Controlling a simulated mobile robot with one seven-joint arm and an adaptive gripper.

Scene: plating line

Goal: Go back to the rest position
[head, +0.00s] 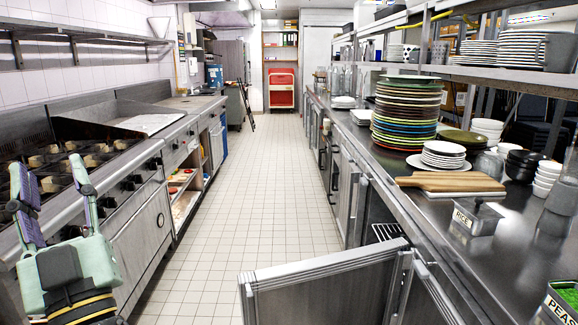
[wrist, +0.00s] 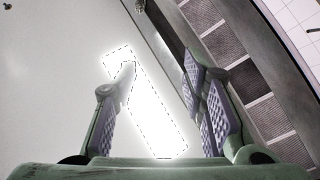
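My gripper (head: 50,172) is at the lower left of the head view, in front of the stove (head: 68,160), with its fingers pointing up. The two pale green fingers with purple pads stand apart, and nothing shows between them. In the wrist view my gripper (wrist: 155,80) is also open and empty. A plain pale surface fills much of that view, with a glaring white patch (wrist: 150,100) edged by a dashed line between the fingers.
A steel door (head: 325,290) stands open at the bottom centre, below the right counter (head: 440,215). The counter holds stacked plates (head: 405,115), a wooden board (head: 450,182), a RICE container (head: 477,218) and a PEAS container (head: 562,300). The tiled aisle (head: 255,180) is clear beyond the door.

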